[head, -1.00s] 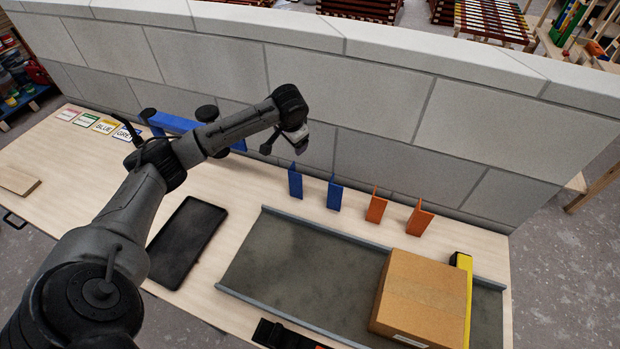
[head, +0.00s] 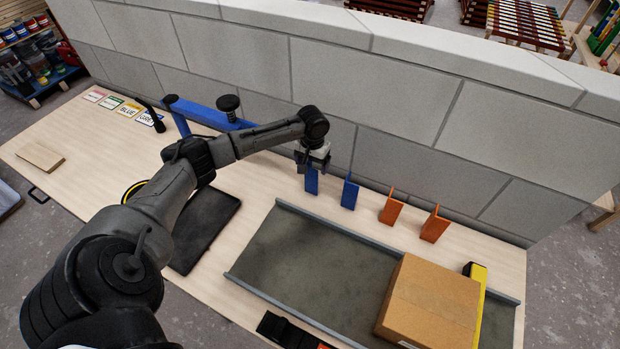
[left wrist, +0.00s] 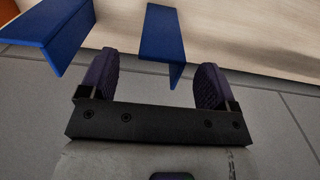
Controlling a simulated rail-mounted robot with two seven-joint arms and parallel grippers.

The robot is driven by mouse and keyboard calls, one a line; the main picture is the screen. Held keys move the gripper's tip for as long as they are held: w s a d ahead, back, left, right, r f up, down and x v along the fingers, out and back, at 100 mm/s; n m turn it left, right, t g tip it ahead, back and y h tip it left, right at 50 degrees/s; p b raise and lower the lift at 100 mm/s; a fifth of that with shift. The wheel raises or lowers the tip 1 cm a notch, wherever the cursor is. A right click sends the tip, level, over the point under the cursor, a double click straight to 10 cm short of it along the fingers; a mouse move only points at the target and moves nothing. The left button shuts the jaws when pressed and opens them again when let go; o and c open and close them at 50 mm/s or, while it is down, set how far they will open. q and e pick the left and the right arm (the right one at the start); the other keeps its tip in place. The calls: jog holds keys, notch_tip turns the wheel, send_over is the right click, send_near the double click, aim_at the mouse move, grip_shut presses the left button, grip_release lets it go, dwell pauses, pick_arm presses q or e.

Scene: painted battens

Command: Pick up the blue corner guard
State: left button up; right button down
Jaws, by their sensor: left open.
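Two blue corner guards stand upright in a row near the wall. The left one (head: 311,183) is right under my left gripper (head: 313,160), which partly hides its top. The other blue guard (head: 349,194) stands just to its right. In the left wrist view, my left gripper (left wrist: 155,72) is open, with one blue guard (left wrist: 165,38) showing between its two fingers, closer to the right finger. The second blue guard (left wrist: 55,32) shows outside the left finger. I cannot tell whether the fingers reach down beside the guard. My right gripper is out of view.
Two orange guards (head: 391,209) (head: 434,224) continue the row to the right. The grey block wall (head: 390,100) rises close behind. A grey-railed mat (head: 310,258) holds a cardboard box (head: 428,303). A blue bar (head: 205,115) stands left, near label cards (head: 128,111).

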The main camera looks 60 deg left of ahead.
aim_at(311, 168)
pick_arm(q)
jog(key=f, duration=0.4)
jog(key=shift+s+f, duration=0.2)
jog(key=shift+f, duration=0.65)
jog(key=c, duration=1)
